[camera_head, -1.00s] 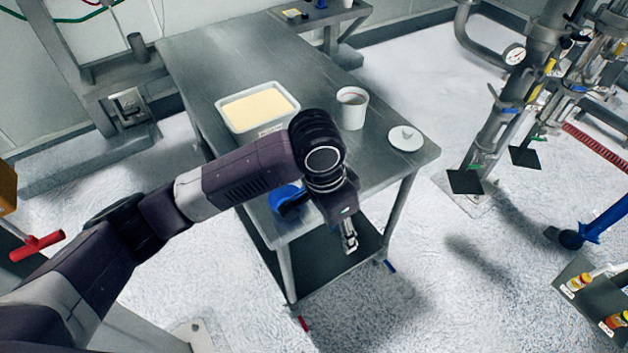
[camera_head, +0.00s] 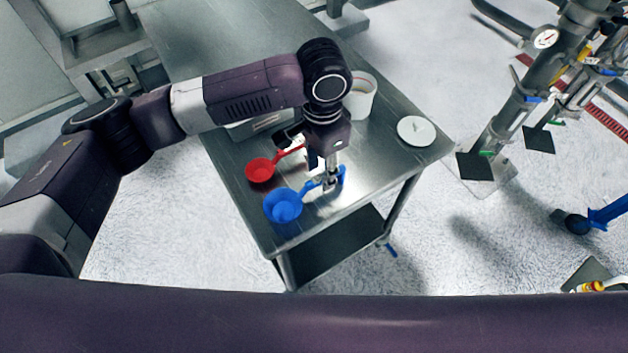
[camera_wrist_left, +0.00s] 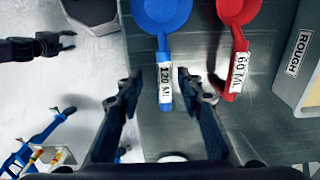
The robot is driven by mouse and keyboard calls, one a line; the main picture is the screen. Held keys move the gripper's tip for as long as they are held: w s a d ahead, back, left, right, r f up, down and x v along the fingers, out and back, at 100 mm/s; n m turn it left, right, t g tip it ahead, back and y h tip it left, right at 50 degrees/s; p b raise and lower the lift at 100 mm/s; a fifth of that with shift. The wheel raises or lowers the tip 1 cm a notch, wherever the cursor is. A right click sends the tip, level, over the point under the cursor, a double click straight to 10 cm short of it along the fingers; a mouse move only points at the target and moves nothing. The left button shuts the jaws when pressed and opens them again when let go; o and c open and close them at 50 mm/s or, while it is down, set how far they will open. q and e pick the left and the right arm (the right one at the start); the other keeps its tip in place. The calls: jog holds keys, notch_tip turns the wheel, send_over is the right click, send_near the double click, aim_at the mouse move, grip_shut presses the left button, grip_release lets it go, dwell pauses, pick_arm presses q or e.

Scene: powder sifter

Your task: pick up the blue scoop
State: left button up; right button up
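The blue scoop (camera_head: 283,206) lies on the metal table near its front left corner, its handle pointing right. In the left wrist view, the blue scoop's handle (camera_wrist_left: 164,75) carries a "120 ML" label. My left gripper (camera_head: 331,184) points down at this handle. In the left wrist view, the left gripper (camera_wrist_left: 162,82) is open, with the handle between its fingers and a gap on each side. How far above the table the fingertips are is hard to tell. My right gripper (camera_wrist_left: 70,40) shows small at the left of the wrist view, away from the scoop, its fingers apart.
A red scoop (camera_head: 260,170) marked "60 ML" lies close beside the blue one. Behind it is a tub marked "ROUGH" (camera_wrist_left: 299,55), partly hidden by my arm in the head view. A white cup (camera_head: 361,98) and a round white lid (camera_head: 416,131) stand to the right.

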aim_at(316, 180)
pick_arm(q)
jog(key=f+p, duration=0.1)
jog(key=a+f, duration=0.1)
jog(key=f, duration=0.1)
jog(key=shift+w+f+p, duration=0.1)
jog(key=shift+f+p, duration=0.2)
jog(key=shift+p, duration=0.05)
jog(key=shift+f, duration=0.95)
grip_shut()
pick_arm(e)
jog(key=shift+d+r, duration=0.2)
jog(key=shift+r, duration=0.9)
